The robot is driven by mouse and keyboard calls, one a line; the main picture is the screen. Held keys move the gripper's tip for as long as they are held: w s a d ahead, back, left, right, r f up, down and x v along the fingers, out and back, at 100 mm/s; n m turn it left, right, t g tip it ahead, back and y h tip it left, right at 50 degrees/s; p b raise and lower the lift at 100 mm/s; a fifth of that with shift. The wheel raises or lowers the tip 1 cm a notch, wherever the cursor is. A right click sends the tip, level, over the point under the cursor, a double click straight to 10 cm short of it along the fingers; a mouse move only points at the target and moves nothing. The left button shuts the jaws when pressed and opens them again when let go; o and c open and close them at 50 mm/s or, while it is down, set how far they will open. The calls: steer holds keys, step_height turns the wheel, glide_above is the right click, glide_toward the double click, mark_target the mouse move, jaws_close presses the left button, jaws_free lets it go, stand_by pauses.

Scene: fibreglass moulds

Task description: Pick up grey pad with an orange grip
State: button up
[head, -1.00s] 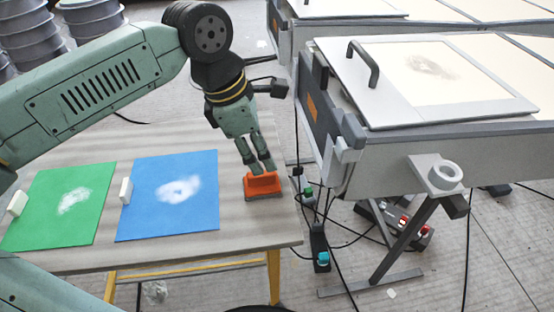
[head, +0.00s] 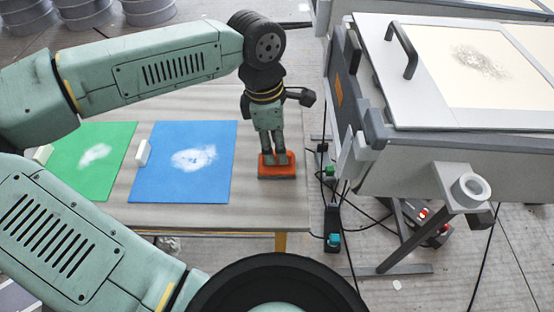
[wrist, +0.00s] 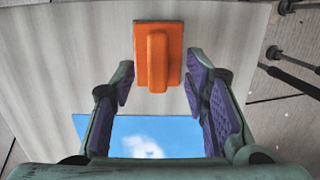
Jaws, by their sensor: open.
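The grey pad with an orange grip (head: 277,172) lies on the table near its right edge, right of the blue sheet. In the wrist view its orange grip (wrist: 157,60) shows from above, with a raised bar along its middle. My gripper (head: 273,156) points down over the pad in the head view. In the wrist view my gripper (wrist: 162,78) is open, its two purple-padded fingers apart. The grip lies between and just beyond the fingertips, with nothing held. The pad's grey underside is mostly hidden in the wrist view.
A blue sheet (head: 180,185) and a green sheet (head: 95,180), each with a white powdery patch, lie left on the table (head: 265,215). A small white block (head: 143,153) stands between them. A large grey mould bench (head: 440,140) with a handle rises close on the right.

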steer(key=shift+w+d+f, duration=0.1)
steer(key=shift+d+f, duration=0.1)
steer(key=shift+f, duration=1.7)
steer(key=shift+c, duration=0.4)
jaws_close()
